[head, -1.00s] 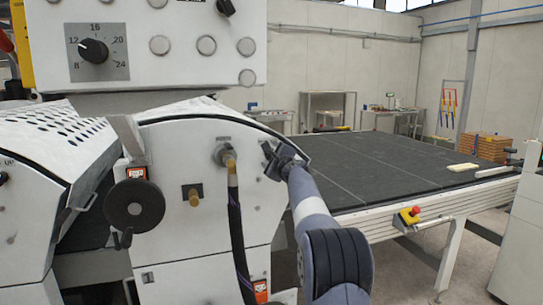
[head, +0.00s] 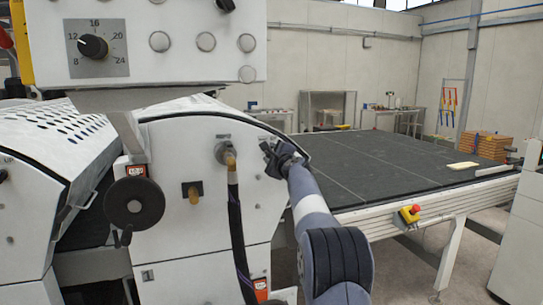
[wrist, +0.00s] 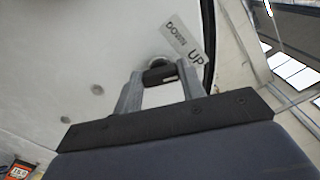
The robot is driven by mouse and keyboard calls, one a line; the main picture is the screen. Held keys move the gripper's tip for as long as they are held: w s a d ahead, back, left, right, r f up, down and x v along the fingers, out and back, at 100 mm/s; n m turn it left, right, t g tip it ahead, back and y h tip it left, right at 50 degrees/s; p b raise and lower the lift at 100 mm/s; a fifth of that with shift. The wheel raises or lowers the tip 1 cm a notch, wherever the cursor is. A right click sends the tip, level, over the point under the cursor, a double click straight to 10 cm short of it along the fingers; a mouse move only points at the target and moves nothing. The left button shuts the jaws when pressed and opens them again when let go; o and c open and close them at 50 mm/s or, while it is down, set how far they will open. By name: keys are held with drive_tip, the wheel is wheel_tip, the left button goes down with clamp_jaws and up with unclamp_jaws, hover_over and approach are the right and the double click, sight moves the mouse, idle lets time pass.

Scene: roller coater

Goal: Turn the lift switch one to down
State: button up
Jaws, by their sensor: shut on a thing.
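The lift switch is a small dark knob (wrist: 160,75) on the white machine panel, seen in the wrist view. A tilted label (wrist: 184,43) beside it reads DOWN and UP. My gripper (wrist: 158,82) has its two grey fingers on either side of the knob and is shut on it. In the head view my gripper (head: 270,154) is against the right part of the machine's white side panel (head: 205,225) and hides the switch. I cannot tell which word the knob points to.
A pipe fitting with a dark hose (head: 234,210) hangs just left of my gripper. A black handwheel (head: 134,203) is further left. A dark conveyor bed (head: 400,165) with a red emergency button (head: 413,209) extends to the right.

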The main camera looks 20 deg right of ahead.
drive_tip(key=n+b, duration=0.1)
drive_tip(key=n, duration=0.2)
drive_tip(key=n+b, duration=0.2)
drive_tip(key=n, duration=0.2)
drive_tip(key=n+b, duration=0.2)
drive_tip(key=n, duration=0.2)
drive_tip(key=shift+f, duration=0.25)
idle(0.5)
drive_tip(key=o, duration=1)
drive_tip(key=shift+r, duration=0.1)
drive_tip(key=s+b, duration=0.6)
drive_tip(key=s, duration=0.4)
drive_tip(key=shift+s, duration=0.4)
drive_tip(key=shift+w, duration=0.15)
